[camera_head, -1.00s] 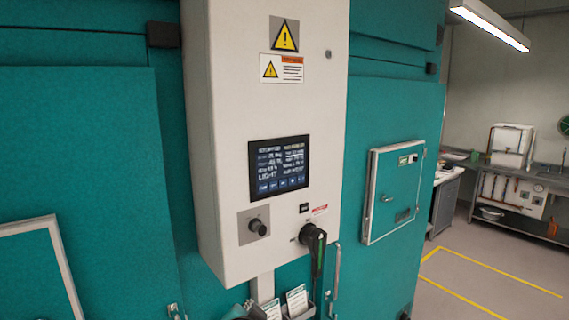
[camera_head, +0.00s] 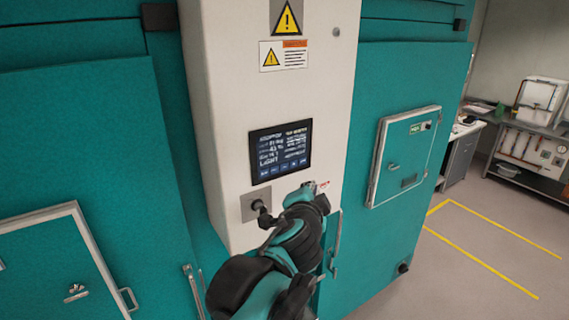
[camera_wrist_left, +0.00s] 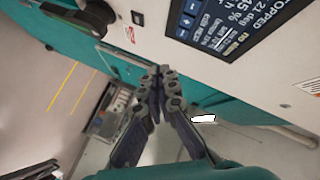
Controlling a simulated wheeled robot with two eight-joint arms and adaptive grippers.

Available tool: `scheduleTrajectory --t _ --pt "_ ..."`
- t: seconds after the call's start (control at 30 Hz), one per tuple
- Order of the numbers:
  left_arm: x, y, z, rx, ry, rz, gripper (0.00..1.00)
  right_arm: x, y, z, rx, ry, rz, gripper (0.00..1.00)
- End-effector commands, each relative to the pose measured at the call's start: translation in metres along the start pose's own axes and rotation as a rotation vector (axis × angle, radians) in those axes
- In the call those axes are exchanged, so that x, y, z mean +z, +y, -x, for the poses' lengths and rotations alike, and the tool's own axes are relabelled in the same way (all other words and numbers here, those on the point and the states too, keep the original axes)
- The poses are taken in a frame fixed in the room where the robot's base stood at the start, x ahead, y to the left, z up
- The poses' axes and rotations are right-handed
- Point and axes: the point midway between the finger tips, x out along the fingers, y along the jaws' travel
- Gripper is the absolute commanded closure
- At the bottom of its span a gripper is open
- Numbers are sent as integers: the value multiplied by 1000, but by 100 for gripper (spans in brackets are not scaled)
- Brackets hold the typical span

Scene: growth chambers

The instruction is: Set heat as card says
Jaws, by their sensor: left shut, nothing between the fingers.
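A lit control screen (camera_head: 280,151) is on the white control box (camera_head: 237,85); it also fills the top right of the left wrist view (camera_wrist_left: 235,25), where "STOPPED", "21 deg" and "45 %" can be read. A black knob (camera_head: 257,205) on a grey plate is below the screen's left side. My left gripper (camera_head: 266,219) is beside or in front of the knob; I cannot tell if they touch. In the left wrist view its fingers (camera_wrist_left: 156,76) are together and empty. My left arm hides the box's lower right and the place below it. No card shows clearly.
Teal chamber walls flank the box. A small hatch (camera_head: 404,155) with a handle is to its right, a framed door (camera_head: 62,262) at lower left. Clear floor with yellow lines (camera_head: 492,264) is at right, before a sink bench (camera_head: 532,133).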

Motion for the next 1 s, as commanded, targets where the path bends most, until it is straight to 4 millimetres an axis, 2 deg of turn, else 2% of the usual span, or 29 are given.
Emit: scheduleTrajectory --t 0.27,0.7,1.0 --pt "4 -3 -5 1 -2 2 100 1 0 -1 0 0 0 60" --pt "34 -33 -45 -1 -3 3 100 5 0 -7 0 0 0 60" --pt "45 -44 -60 0 -2 2 100 5 0 -7 0 0 0 60"
